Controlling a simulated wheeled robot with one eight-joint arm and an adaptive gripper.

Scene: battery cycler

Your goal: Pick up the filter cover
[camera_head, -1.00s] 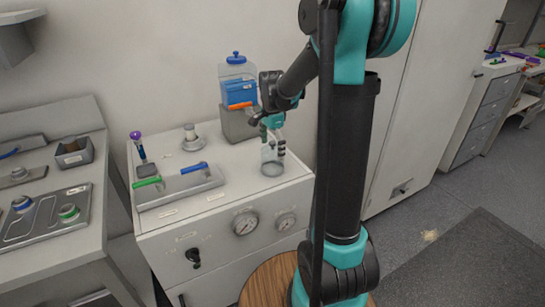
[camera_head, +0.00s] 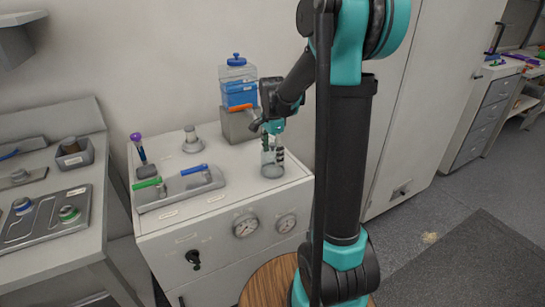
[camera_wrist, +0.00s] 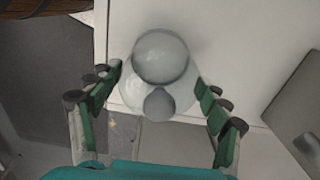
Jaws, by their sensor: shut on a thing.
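The filter cover (camera_head: 272,170) is a clear, glass-like cylinder standing upright on the right part of the white cabinet top. In the wrist view the cover (camera_wrist: 160,58) is seen from above as a see-through round shape with a grey knob in front of its middle. My gripper (camera_head: 272,148) points down over the cover, with a finger on each side of it. The cover's base appears to be still at the cabinet top.
Behind my gripper stand a clear blue-lidded container (camera_head: 238,85) and a grey block (camera_head: 238,125). A grey flanged fitting (camera_head: 191,140) and a tray with blue and green handles (camera_head: 180,187) lie to the left. The cabinet top (camera_head: 235,175) is bare between tray and cover.

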